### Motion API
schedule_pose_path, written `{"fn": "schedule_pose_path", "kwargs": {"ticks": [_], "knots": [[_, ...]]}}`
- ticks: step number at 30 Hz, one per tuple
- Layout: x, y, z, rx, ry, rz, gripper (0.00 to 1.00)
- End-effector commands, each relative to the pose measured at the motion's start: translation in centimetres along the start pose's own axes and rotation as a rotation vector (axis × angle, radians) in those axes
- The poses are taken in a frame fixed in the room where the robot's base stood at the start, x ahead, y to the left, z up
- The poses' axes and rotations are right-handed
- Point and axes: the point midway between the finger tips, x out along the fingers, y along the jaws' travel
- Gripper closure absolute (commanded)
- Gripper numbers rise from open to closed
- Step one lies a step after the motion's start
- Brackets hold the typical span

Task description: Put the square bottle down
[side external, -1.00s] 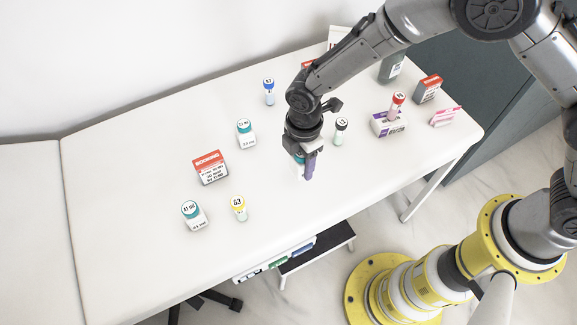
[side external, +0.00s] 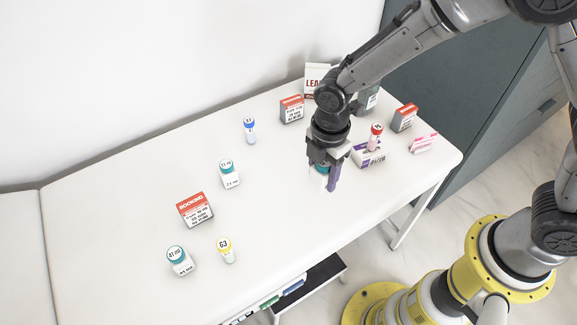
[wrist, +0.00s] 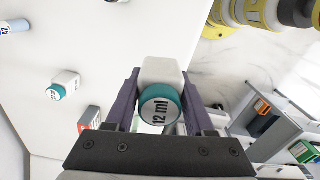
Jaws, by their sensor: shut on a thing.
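My gripper (side external: 328,180) is shut on a square white bottle with a teal cap. In the wrist view the bottle (wrist: 162,72) sits between the purple fingers, its cap marked "12 ml" facing the camera. In the side view the fingers hide most of it, and only some teal and white (side external: 321,171) shows. The gripper points down over the right part of the white table (side external: 290,225), just left of a purple-and-white box (side external: 362,158). I cannot tell whether the bottle touches the table.
Two other teal-capped bottles (side external: 229,174) (side external: 180,262) stand to the left, with a yellow-capped vial (side external: 226,250) and a red-and-white box (side external: 195,210). A blue-capped vial (side external: 250,131) stands farther back. A red-capped vial (side external: 375,137) is by the purple-and-white box. The front middle is clear.

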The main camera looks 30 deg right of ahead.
Motion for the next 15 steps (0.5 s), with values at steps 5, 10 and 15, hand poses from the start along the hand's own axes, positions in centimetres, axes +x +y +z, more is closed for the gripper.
{"fn": "schedule_pose_path", "kwargs": {"ticks": [5, 10, 15], "knots": [[0.3, 3.9, 4.4, 0.091, 0.0, 0.003, 0.98], [1.0, 5.1, 6.8, 0.151, -0.002, -0.003, 0.98], [2.1, 7.2, 6.8, 0.16, -0.003, -0.006, 0.98]]}}
